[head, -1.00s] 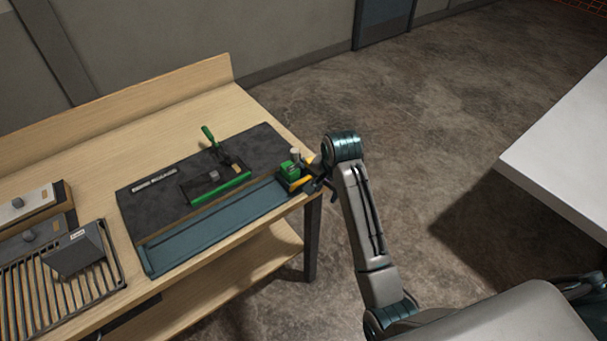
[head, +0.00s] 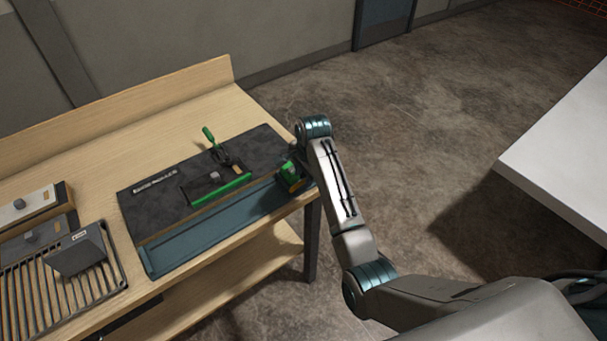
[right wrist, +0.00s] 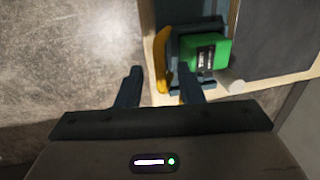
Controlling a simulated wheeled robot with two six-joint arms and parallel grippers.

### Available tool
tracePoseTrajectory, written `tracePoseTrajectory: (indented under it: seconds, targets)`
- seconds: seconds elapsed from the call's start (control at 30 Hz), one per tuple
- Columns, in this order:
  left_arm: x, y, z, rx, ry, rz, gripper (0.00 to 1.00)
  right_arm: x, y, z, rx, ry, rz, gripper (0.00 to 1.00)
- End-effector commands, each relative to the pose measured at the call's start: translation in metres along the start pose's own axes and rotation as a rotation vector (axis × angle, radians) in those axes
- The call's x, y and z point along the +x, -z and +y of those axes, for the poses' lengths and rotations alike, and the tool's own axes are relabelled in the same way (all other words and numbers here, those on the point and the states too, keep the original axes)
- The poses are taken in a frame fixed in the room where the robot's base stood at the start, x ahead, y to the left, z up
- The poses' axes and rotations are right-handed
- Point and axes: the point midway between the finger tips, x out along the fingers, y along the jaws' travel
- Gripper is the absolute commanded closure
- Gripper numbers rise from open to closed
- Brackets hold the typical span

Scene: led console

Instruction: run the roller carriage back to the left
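The roller carriage (head: 291,177), a green block with a yellow-orange part, sits at the right end of a long blue track (head: 215,228) along the black console's front. In the right wrist view the green block (right wrist: 214,52) is near the top, with an upright yellow bar (right wrist: 161,62) to its left. My right gripper (right wrist: 159,90) is open and empty, fingers spread. The yellow bar appears between the fingertips, and the right-hand finger overlaps the carriage's lower edge; contact cannot be told. In the head view my right wrist partly hides the carriage. My left gripper is out of view.
The black console (head: 155,208) carries a green-handled lever (head: 210,138) and a green bar (head: 222,190). A slatted rack (head: 95,290) and boxes stand left on the wooden bench (head: 180,120). The track left of the carriage looks clear. A white table (head: 565,160) is far right.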

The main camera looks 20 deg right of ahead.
Motion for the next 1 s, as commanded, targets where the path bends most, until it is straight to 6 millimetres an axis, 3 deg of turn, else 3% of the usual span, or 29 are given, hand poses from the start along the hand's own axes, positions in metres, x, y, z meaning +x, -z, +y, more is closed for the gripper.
tracePoseTrajectory:
  seconds: [0.2,0.47,0.63,1.0]
  targets:
    - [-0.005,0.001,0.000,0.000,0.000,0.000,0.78,0.015,0.000,0.000,0.000,0.000,0.000,0.66]
    - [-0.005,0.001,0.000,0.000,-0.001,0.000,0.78,0.017,0.000,0.000,0.000,0.001,0.000,0.66]
    - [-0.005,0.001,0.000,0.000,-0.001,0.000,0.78,0.017,0.000,0.000,0.000,0.001,0.001,0.99]
    - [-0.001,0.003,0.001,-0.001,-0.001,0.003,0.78,0.018,0.002,-0.005,-0.001,0.002,0.001,1.00]
